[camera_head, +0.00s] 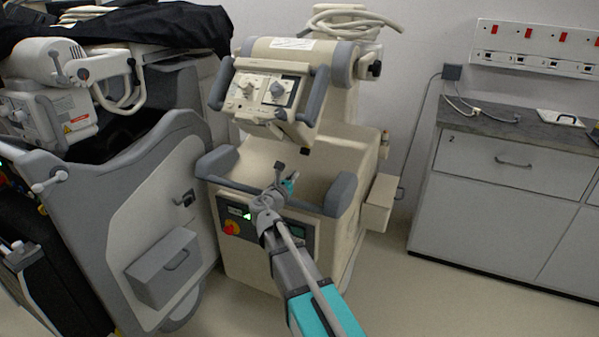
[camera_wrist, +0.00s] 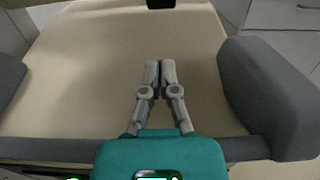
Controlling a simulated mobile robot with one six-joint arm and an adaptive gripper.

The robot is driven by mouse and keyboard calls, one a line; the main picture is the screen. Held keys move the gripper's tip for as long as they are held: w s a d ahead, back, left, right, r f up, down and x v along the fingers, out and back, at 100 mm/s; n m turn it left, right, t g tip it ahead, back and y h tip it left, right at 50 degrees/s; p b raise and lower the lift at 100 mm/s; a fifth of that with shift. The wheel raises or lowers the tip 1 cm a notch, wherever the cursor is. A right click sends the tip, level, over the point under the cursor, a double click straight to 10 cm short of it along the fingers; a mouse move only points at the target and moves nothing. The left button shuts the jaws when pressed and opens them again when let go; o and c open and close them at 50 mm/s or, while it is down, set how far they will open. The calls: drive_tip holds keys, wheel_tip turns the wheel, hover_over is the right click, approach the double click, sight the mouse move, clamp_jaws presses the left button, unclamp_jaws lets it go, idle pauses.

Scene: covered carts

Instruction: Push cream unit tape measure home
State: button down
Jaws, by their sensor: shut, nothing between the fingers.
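The cream unit (camera_head: 300,170) stands in the middle of the head view, with a cream top surface between two grey side bumpers. A small black block (camera_head: 306,151) shows at the back of that surface, against the upright body. It also shows in the wrist view (camera_wrist: 160,3), cut off by the top edge. It may be the tape measure; I cannot make out its details. My gripper (camera_wrist: 160,66) is shut and empty over the cream surface, its fingers pointing toward the block with a gap between. In the head view, my gripper (camera_head: 291,183) is small and partly hidden by my arm.
Grey bumpers (camera_wrist: 265,90) flank the surface, and a grey bar runs along its front. A control panel (camera_head: 262,92) with handles overhangs it. A grey-and-cream cart (camera_head: 150,210) with a black cover stands close left. A drawer cabinet (camera_head: 510,170) is at right, with free floor before it.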

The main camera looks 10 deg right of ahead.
drive_tip(key=v, duration=0.7)
drive_tip(key=shift+s+a, duration=0.1)
drive_tip(key=shift+s, duration=0.05)
